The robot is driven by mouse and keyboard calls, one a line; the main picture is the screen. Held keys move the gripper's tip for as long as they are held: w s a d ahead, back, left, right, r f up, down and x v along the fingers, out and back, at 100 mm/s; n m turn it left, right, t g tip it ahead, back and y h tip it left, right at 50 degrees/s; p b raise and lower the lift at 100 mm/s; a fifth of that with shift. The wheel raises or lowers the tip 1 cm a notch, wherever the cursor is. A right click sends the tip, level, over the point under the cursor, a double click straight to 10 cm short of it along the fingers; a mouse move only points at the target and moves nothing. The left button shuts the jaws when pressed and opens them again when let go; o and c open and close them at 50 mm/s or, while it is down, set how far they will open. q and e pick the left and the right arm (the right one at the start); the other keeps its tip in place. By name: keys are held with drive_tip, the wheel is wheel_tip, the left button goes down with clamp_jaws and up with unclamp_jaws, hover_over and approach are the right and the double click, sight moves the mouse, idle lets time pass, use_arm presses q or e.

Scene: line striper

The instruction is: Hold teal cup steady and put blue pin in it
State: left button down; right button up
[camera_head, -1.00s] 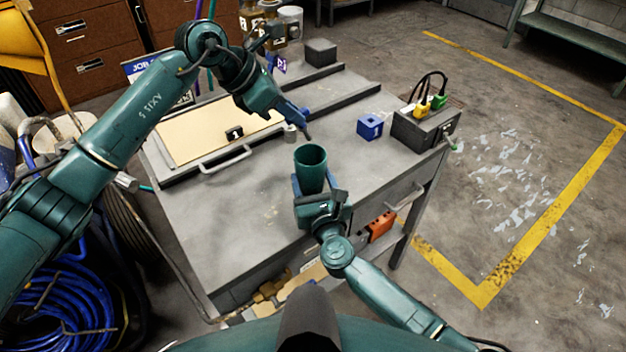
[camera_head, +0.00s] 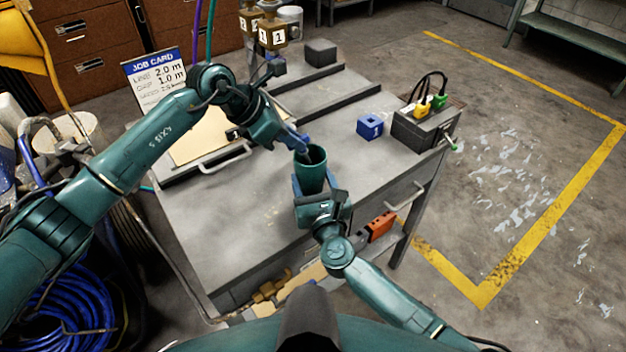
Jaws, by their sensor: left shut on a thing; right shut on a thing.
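The teal cup (camera_head: 313,180) stands upright above the front right part of the grey bench, its open mouth facing up. My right gripper (camera_head: 311,190) is shut around the cup's lower part from the front, with blue fingers beside its wall. My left gripper (camera_head: 301,143) comes from the upper left and is shut on a thin piece, which I take for the pin. Its fingertips are at the cup's back left rim. The pin is mostly hidden by the fingers, and I cannot tell its colour or how deep its dark lower end reaches into the mouth.
A blue block (camera_head: 370,127) and a grey box (camera_head: 421,130) with yellow and green plugs are on the bench to the right. A tan panel with a handle (camera_head: 226,160) and a job card (camera_head: 154,78) are at the left. The bench front left is clear.

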use_arm(q)
drive_tip(key=c, duration=1.3)
unclamp_jaws()
drive_tip(key=shift+c, duration=0.2)
drive_tip(key=v, duration=1.2)
drive_tip(key=shift+f, duration=0.1)
use_arm(e)
drive_tip(key=o, duration=1.1)
drive_tip(key=shift+c, duration=0.2)
